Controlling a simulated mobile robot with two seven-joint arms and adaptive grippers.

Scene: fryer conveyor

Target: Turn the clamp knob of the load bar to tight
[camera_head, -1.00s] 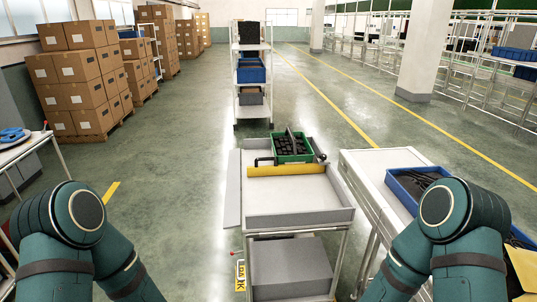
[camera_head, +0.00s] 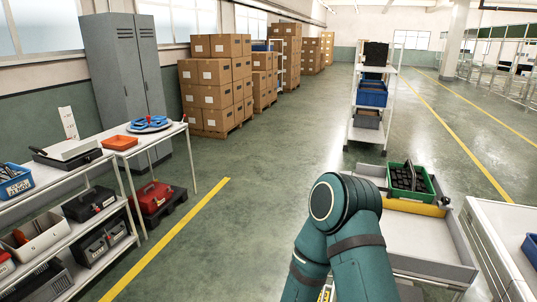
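The yellow load bar (camera_head: 413,206) lies across the top of a grey cart tray (camera_head: 425,262), in front of a green crate (camera_head: 411,183) with dark parts in it. A small dark piece, possibly the clamp knob (camera_head: 445,200), shows at the bar's right end; it is too small to tell its setting. The bar's left end is partly hidden behind my teal arm. Neither of my grippers shows; only upper links of one arm are in view.
A table (camera_head: 110,150) with blue coiled items (camera_head: 149,122) and a shelf with tool cases (camera_head: 89,204) stand at left. Stacked cartons (camera_head: 216,95) and a white rack (camera_head: 352,120) stand behind. A white table (camera_head: 510,225) is right of the cart. The floor between is clear.

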